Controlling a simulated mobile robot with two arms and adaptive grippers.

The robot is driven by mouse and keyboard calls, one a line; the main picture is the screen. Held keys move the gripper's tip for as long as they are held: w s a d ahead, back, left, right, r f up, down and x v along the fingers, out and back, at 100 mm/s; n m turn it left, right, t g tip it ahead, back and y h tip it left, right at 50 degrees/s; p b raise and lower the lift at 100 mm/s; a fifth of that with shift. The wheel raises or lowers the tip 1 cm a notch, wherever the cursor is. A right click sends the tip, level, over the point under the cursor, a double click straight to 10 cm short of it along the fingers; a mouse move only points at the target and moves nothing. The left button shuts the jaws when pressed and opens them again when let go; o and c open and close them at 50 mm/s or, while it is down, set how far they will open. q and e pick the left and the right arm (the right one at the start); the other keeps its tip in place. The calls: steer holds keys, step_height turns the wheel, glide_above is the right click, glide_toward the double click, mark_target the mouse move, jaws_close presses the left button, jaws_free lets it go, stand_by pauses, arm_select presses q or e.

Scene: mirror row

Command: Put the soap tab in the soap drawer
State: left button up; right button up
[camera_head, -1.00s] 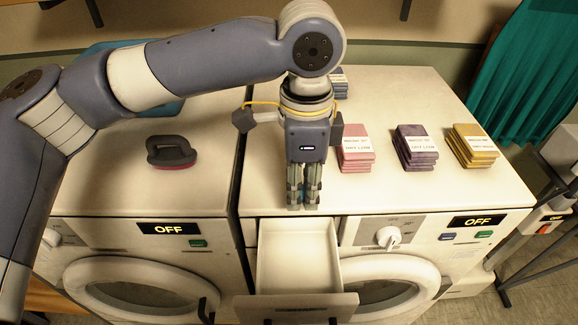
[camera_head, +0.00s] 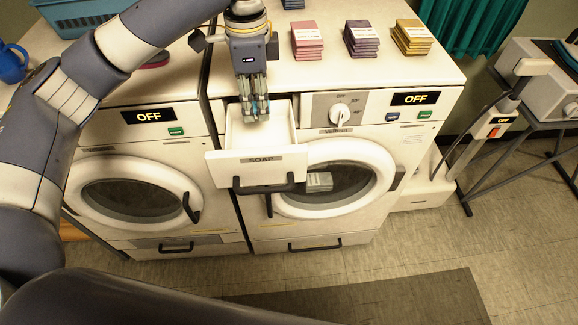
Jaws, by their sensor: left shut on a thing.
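The soap drawer (camera_head: 230,170) is pulled open from the right washer, with SOAP written on its front. My left gripper (camera_head: 255,114) points down, its fingertips over the rear part of the open drawer, seemingly at or just inside its rim. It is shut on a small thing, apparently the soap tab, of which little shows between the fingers. I cannot tell whether it touches the drawer floor. My right gripper is not in view.
Pink (camera_head: 307,42), purple (camera_head: 361,40) and yellow (camera_head: 412,38) stacks stand on the right washer's top (camera_head: 330,70). Both washers' round doors are shut and their displays read OFF. A blue basket (camera_head: 85,15) and blue jug (camera_head: 10,62) are at upper left.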

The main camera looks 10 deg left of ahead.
arm_select(q)
steer(key=f, duration=0.5)
steer(key=shift+w+a+f, duration=0.1)
steer(key=shift+w+a, duration=0.2)
steer(key=shift+f, duration=0.35)
step_height(320, 180, down, 4)
steer(key=shift+s+f+p, duration=0.1)
steer(key=shift+f+p, duration=0.1)
steer(key=shift+p, duration=0.3)
steer(key=shift+f, duration=0.3)
steer(key=o, duration=0.9)
steer(key=shift+c, duration=0.2)
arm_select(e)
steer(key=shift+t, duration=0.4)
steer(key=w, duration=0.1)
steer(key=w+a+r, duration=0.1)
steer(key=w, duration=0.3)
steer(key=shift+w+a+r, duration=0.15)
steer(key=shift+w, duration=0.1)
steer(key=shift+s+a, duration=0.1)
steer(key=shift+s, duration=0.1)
